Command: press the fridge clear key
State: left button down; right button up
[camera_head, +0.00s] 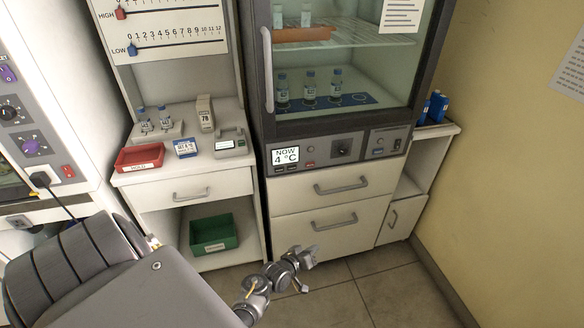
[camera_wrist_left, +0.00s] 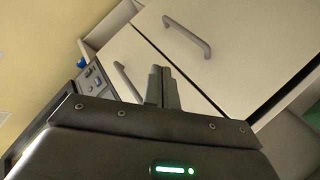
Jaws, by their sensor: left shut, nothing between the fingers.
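The fridge (camera_head: 345,60) has a glass door and a dark control panel (camera_head: 340,149) under it. The panel has a display (camera_head: 286,156) reading "NOW 4 °C", small keys below the display, a small red key (camera_head: 310,163) and a dark knob (camera_head: 342,148). I cannot read which key is the clear key. My left gripper (camera_head: 312,255) is in front of the lower drawer, below the panel and apart from it. In the left wrist view its fingers (camera_wrist_left: 162,88) are together and empty, with the panel (camera_wrist_left: 92,80) at the left. My right gripper is not in view.
Two drawers with handles (camera_head: 341,187) are under the panel. A counter (camera_head: 190,165) at the left holds a red tray (camera_head: 140,158), a vial rack and small devices. A green bin (camera_head: 213,233) is on the shelf below. The floor (camera_head: 385,275) in front is clear.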

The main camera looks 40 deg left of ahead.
aim_at(292, 168)
pick_arm(q)
jog(key=w+a+r+n+t+y, duration=0.1)
jog(key=a+r, duration=0.3)
jog(key=r, duration=0.5)
jog(key=w+a+r+n+t+y, duration=0.1)
jog(key=a+r+n+t+y, duration=0.1)
jog(key=r, duration=0.8)
jog(key=a+n+t, duration=0.1)
jog(key=a, duration=0.1)
jog(key=shift+w+a+r+t+p, duration=0.2)
jog(key=shift+w+a+t+p, duration=0.1)
jog(key=shift+w+a+p, duration=0.1)
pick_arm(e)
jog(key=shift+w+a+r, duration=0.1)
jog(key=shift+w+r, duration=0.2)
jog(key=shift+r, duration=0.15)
